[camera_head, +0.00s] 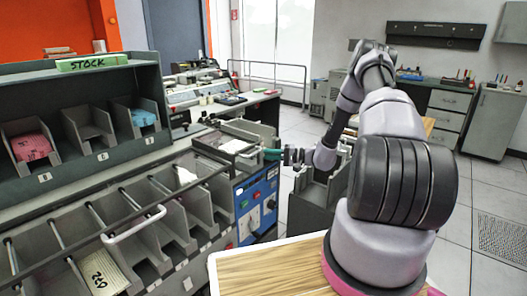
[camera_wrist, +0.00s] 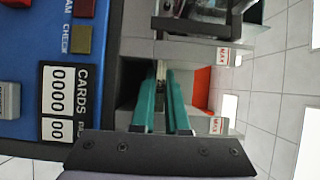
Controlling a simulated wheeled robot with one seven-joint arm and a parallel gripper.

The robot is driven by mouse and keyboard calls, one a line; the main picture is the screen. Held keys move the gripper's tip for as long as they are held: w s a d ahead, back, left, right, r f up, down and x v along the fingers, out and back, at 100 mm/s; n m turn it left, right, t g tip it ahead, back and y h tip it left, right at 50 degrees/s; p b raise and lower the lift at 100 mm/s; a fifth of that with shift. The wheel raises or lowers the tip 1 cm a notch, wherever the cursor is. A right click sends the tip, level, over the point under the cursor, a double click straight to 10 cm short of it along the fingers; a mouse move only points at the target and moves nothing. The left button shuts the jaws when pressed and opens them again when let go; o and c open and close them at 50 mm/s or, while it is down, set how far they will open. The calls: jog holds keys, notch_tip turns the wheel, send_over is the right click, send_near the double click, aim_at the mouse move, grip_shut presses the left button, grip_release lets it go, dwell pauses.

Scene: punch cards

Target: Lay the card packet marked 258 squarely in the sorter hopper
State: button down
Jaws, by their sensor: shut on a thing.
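My gripper (camera_wrist: 161,80) shows in the wrist view with its two teal fingers close together, shut on a thin pale thing (camera_wrist: 160,69) that looks like a card packet seen edge-on. No number can be read on it. In the head view my gripper (camera_head: 272,155) is at the right side of the sorter's top, beside the tray-like hopper (camera_head: 236,146). The packet cannot be made out there. The sorter's blue front panel (camera_head: 257,203) is below; in the wrist view the panel (camera_wrist: 20,128) is at left, with a CARDS counter.
A rack with rods (camera_head: 130,225) holds a cream packet (camera_head: 102,272) with an unclear number. The STOCK shelf (camera_head: 95,120) holds a pink packet (camera_head: 31,147) and a blue one (camera_head: 144,117).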

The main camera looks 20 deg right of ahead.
jog(key=shift+f, duration=0.1)
jog(key=c, duration=0.8)
grip_release()
jog(key=shift+c, duration=0.2)
jog(key=shift+d, duration=0.1)
jog(key=v, duration=1)
jog(key=shift+d, duration=0.3)
jog(key=shift+s, duration=0.15)
